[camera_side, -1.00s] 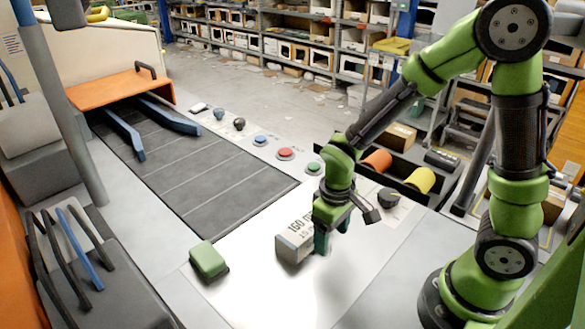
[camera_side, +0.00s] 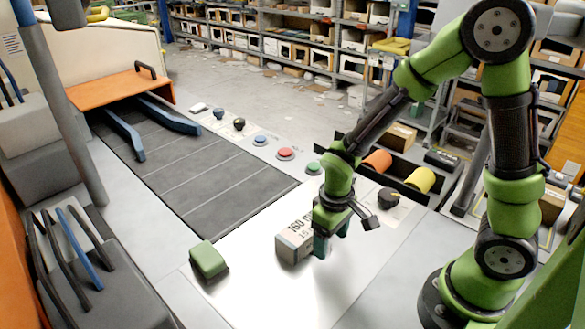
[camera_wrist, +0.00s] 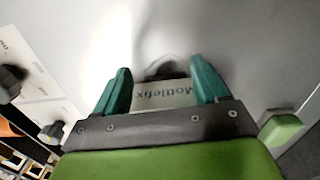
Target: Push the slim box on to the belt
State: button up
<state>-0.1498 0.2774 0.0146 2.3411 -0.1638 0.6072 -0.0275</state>
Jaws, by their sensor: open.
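The slim box (camera_side: 290,250), pale with a grey end and printed lettering, lies on the white table top short of the dark belt (camera_side: 215,170). My gripper (camera_side: 331,241) is low over the table at the box's right side, partly hiding it. In the wrist view, the two teal fingertips (camera_wrist: 162,80) stand apart. A printed face of the box (camera_wrist: 165,97), reading "Mottlefix", shows between them. I cannot tell whether the fingers touch the box.
A green block (camera_side: 208,260) sits on the table left of the box. Red (camera_side: 285,154) and green (camera_side: 314,168) buttons and a black knob (camera_side: 388,197) line the right side. A dark bin (camera_side: 410,178) holds orange and yellow rolls. Bare table lies between box and belt.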

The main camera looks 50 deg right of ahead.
aim_at(308, 231)
jog(key=shift+f, duration=1.1)
jog(key=shift+r, duration=0.1)
jog(key=shift+r, duration=0.75)
jog(key=shift+w, duration=0.1)
jog(key=shift+w, duration=0.5)
jog(key=shift+w, duration=0.1)
jog(key=shift+w, duration=0.5)
jog(key=shift+w, duration=0.1)
